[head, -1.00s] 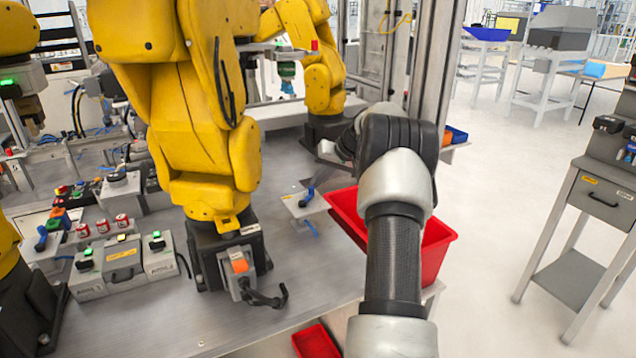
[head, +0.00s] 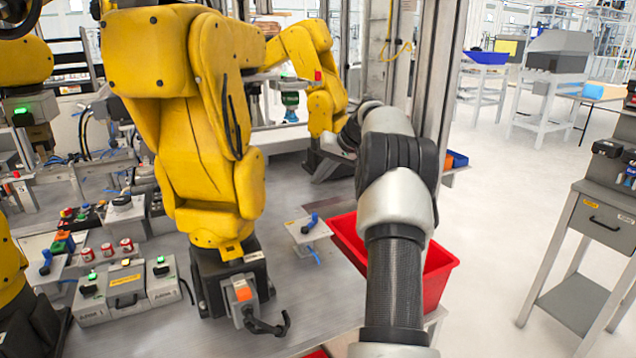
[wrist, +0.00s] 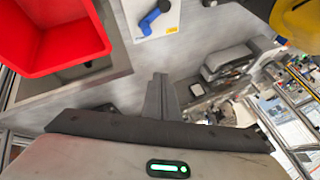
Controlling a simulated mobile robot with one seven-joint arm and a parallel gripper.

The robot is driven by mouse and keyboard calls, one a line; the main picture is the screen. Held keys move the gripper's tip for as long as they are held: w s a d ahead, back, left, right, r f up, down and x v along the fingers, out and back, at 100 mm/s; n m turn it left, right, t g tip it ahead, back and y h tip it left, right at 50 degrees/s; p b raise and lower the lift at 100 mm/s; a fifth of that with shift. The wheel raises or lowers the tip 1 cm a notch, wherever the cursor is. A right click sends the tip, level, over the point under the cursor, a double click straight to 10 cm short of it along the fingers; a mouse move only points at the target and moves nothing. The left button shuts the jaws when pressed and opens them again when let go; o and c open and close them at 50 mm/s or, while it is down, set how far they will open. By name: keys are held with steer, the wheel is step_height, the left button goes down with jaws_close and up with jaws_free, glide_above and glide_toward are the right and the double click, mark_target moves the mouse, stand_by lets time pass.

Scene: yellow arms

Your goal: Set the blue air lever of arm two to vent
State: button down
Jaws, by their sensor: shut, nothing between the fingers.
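A blue lever (head: 310,221) sits on a small light plate (head: 318,232) beside the base of the nearest large yellow arm. It also shows in the wrist view (wrist: 153,19) at the top, on a white panel. Another blue lever (head: 46,260) stands at the far left. I cannot read which arm either one belongs to. My gripper (wrist: 161,80) shows in the wrist view with its fingers together and nothing between them, apart from the lever and below it in the picture. In the head view my own arm hides the gripper.
A red bin (head: 437,262) stands at the table's right edge, next to the lever plate; it also shows in the wrist view (wrist: 88,40). The yellow arm (head: 210,130) stands left of the lever. Grey control boxes (head: 125,285) sit on the left. Bare tabletop lies around the plate.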

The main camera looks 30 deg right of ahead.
steer(key=shift+s, duration=0.1)
steer(key=s+a+f+m+h+p, duration=0.1)
steer(key=s+m+h+p, duration=0.3)
steer(key=s, duration=0.9)
steer(key=f+m+p, duration=0.1)
steer(key=m+p, duration=0.1)
steer(key=m, duration=0.1)
steer(key=shift+s+a, duration=0.25)
steer(key=shift+s, duration=0.05)
steer(key=shift+f, duration=0.15)
steer(key=shift+w+f+p, duration=0.35)
steer(key=shift+w+f, duration=0.95)
steer(key=shift+w, duration=0.3)
steer(key=shift+w+f+p, duration=0.3)
steer(key=shift+w+f, duration=1.05)
steer(key=shift+w, duration=0.2)
steer(key=shift+w+f+p, duration=0.35)
steer(key=shift+w+f, duration=0.95)
steer(key=shift+w, duration=0.3)
steer(key=shift+f+b, duration=0.1)
steer(key=shift+b, duration=0.25)
